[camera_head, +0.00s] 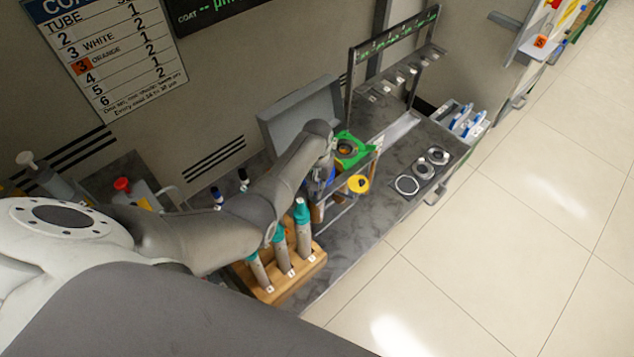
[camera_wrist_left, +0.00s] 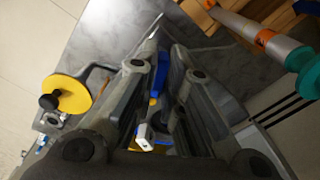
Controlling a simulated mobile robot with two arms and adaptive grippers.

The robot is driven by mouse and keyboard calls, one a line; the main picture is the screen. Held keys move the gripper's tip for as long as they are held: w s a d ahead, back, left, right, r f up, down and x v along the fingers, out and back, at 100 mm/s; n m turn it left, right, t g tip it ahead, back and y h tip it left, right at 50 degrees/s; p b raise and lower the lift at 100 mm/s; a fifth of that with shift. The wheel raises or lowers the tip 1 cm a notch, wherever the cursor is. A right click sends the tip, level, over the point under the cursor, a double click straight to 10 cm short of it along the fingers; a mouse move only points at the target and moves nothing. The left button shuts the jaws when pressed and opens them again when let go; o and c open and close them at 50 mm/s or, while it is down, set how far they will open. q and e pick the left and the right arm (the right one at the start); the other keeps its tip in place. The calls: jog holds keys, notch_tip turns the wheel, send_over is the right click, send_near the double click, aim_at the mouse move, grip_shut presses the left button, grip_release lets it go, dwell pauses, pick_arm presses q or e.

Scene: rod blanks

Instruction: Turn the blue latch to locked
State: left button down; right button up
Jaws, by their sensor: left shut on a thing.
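The blue latch (camera_wrist_left: 162,72) shows in the left wrist view as a narrow blue strip between the fingers of my left gripper (camera_wrist_left: 158,62). The gripper is shut on it, and the fingers hide much of it. In the head view my left arm reaches over the bench, and a bit of blue (camera_head: 329,176) shows under its wrist beside the green-framed fixture (camera_head: 352,147). Which way the latch is turned cannot be told. My right gripper is out of view.
A yellow disc (camera_head: 358,184) with a black knob is close beside the gripper; it also shows in the left wrist view (camera_wrist_left: 70,97). A wooden rack (camera_head: 310,267) with several teal-topped grey rods stands near my forearm. Ring parts (camera_head: 421,169) lie on the right bench end.

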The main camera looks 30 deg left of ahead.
pick_arm(q)
jog(key=shift+n+p, duration=0.55)
jog(key=shift+n, duration=1.45)
jog(key=c, duration=1.5)
grip_release()
jog(key=shift+c, duration=0.2)
notch_tip(320, 180, up, 12)
